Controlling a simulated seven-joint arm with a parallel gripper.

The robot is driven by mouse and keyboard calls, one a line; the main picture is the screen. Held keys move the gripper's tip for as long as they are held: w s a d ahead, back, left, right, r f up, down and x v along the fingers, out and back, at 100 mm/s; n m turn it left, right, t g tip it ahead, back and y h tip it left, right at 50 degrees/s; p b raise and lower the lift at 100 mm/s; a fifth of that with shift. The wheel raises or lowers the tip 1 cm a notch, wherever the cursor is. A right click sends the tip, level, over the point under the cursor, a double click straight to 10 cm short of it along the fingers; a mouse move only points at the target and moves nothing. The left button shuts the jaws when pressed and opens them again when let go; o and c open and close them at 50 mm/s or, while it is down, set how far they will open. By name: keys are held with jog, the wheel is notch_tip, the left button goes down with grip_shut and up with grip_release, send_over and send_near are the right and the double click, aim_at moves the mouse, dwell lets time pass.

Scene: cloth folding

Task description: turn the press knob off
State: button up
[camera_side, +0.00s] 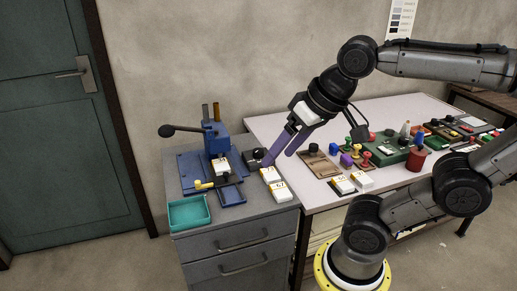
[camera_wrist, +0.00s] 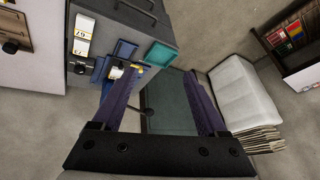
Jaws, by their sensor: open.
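The black press knob (camera_side: 259,154) sits on a dark base on the grey cabinet top, right of the blue press (camera_side: 214,138) with its black lever. In the wrist view the knob (camera_wrist: 80,69) lies left of my left finger, outside the jaws. My gripper (camera_side: 279,156) has two long purple fingers, open and empty, pointing down toward the cabinet. In the side view one fingertip is close to the knob; I cannot tell if it touches. In the wrist view my gripper (camera_wrist: 163,73) spreads wide, with the press (camera_wrist: 125,52) partly behind the left finger.
White labelled boxes (camera_side: 270,174) stand on the cabinet beside the knob, below the fingers. A teal tray (camera_side: 190,213) and small blue tray (camera_side: 231,197) lie at the cabinet's front. The white table (camera_side: 315,192) at right holds coloured knobs and panels. A green door (camera_side: 50,130) is at left.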

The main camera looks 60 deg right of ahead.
jog(key=shift+o, duration=0.3)
jog(key=w+d+r+m, duration=0.1)
jog(key=w+r+m, duration=0.1)
jog(key=w+r, duration=0.2)
jog(key=shift+w+d+m, duration=0.2)
jog(key=shift+w+m, duration=0.1)
jog(key=shift+m, duration=0.1)
jog(key=w+d+r+m+g+h, duration=0.1)
jog(key=w+d+r+m+g, duration=0.15)
jog(key=w+d+m, duration=0.9)
jog(key=m+g+y, duration=0.1)
jog(key=m+g, duration=0.2)
send_over(259, 150)
notch_tip(259, 150, down, 20)
jog(key=shift+n, duration=0.25)
notch_tip(259, 150, down, 14)
jog(key=shift+r, duration=0.15)
